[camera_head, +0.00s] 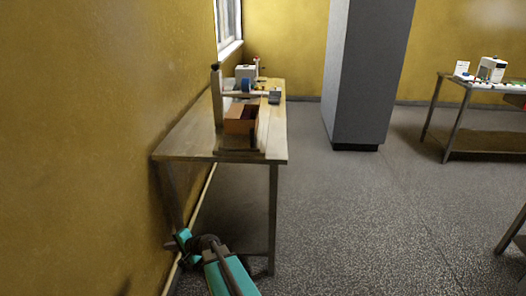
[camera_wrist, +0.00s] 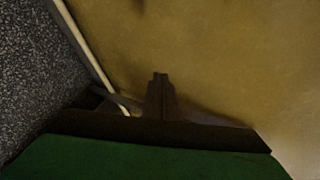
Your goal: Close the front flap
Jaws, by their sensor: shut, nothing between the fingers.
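An open-topped brown box (camera_head: 242,118) stands on the near part of the long table against the left wall, in the head view. Its near side shows as a lighter orange-brown panel (camera_head: 238,127); I cannot tell whether this is the front flap or how it is hinged. My gripper (camera_wrist: 160,78) is shut and empty in the wrist view, pointing towards the yellow wall. In the head view my arm is low beside the table's near legs, below the tabletop and well apart from the box. The box is not in the wrist view.
The table (camera_head: 185,143) has a bare near-left corner. A tall grey cabinet (camera_head: 365,75) stands right of the table. A second table (camera_head: 465,84) is at far right. Floor between is clear.

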